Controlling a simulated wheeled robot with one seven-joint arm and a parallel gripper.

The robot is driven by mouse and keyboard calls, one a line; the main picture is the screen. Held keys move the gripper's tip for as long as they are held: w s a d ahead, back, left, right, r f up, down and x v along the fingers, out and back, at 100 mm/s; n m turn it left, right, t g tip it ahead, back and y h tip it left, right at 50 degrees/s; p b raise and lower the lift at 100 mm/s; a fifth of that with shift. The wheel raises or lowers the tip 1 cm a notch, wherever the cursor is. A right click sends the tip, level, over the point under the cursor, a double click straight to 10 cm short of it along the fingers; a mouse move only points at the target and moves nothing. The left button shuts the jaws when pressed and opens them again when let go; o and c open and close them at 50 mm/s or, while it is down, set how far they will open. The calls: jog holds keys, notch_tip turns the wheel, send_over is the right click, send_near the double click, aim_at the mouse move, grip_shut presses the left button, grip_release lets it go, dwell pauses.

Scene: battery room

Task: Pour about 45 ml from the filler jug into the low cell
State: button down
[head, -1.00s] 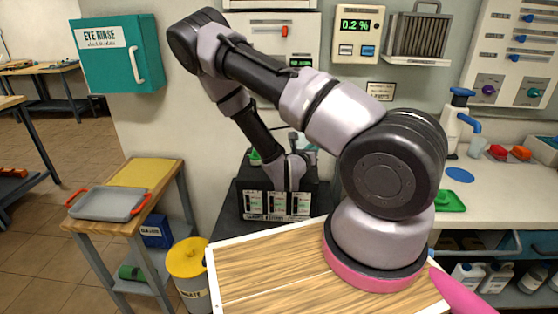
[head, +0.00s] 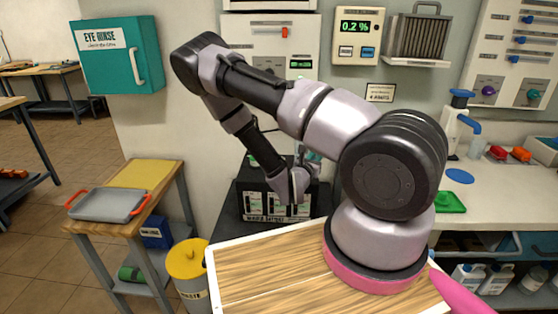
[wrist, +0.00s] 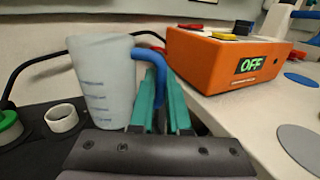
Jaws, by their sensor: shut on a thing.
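The filler jug (wrist: 105,85) is pale and translucent, with blue level marks and a blue handle. In the wrist view it looks near upright, and I cannot make out a liquid level. My gripper (wrist: 160,88) has teal fingers shut on the jug's handle. The black battery (head: 268,208) in the head view has three front windows with green in them; I cannot tell which cell is low. An open white filler neck (wrist: 61,119) shows left of the jug's base, beside a green cap (wrist: 8,124). In the head view my arm largely hides the jug and gripper.
An orange box (wrist: 225,62) reading OFF stands close right of my fingers. A black cable (wrist: 30,68) runs behind the jug. A white-framed wooden board (head: 265,265) lies in front, and a yellow waste bin (head: 188,262) stands to the left.

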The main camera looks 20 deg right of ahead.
jog(key=shift+r, duration=2.5)
